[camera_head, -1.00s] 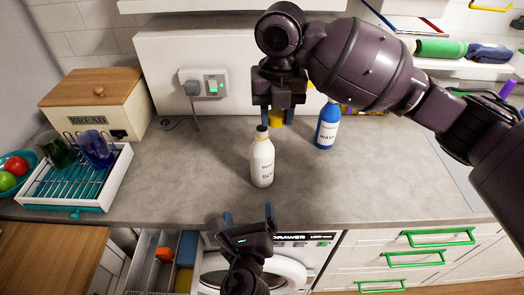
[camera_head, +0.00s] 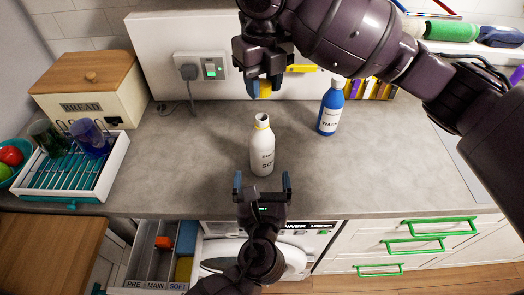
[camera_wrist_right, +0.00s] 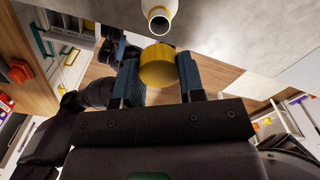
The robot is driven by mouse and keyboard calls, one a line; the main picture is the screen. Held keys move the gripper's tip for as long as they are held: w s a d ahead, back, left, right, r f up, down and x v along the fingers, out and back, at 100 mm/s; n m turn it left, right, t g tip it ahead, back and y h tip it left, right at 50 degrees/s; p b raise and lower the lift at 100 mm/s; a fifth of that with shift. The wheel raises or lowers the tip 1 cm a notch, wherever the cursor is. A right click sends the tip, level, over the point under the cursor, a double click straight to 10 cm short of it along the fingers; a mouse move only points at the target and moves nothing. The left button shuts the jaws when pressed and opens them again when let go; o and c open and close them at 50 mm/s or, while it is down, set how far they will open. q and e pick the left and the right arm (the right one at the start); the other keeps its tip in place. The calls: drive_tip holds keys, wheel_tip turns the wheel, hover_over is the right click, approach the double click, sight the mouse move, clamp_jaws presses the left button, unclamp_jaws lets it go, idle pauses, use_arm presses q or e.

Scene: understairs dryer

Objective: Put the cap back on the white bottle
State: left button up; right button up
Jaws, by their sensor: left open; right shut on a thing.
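The white bottle (camera_head: 262,150) stands upright and uncapped on the grey counter in the head view. Its open mouth also shows in the right wrist view (camera_wrist_right: 159,20). My right gripper (camera_head: 264,92) is shut on the yellow cap (camera_head: 266,87), above and apart from the bottle's mouth. The cap also shows between the fingers in the right wrist view (camera_wrist_right: 158,66). My left gripper (camera_head: 263,184) is open and empty, just in front of the bottle at the counter's front edge, with its fingers pointing towards the bottle.
A blue bottle (camera_head: 330,108) stands to the right of the white bottle. A bread box (camera_head: 95,100) and a dish rack (camera_head: 112,168) are on the left. A divided drawer (camera_head: 142,250) is open below the counter. The counter around the white bottle is clear.

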sight(262, 142)
use_arm(q)
drive_tip(key=w, duration=1.1)
drive_tip(key=c, duration=1.4)
drive_tip(key=shift+o, duration=0.2)
use_arm(e)
drive_tip(key=shift+f, duration=2.55)
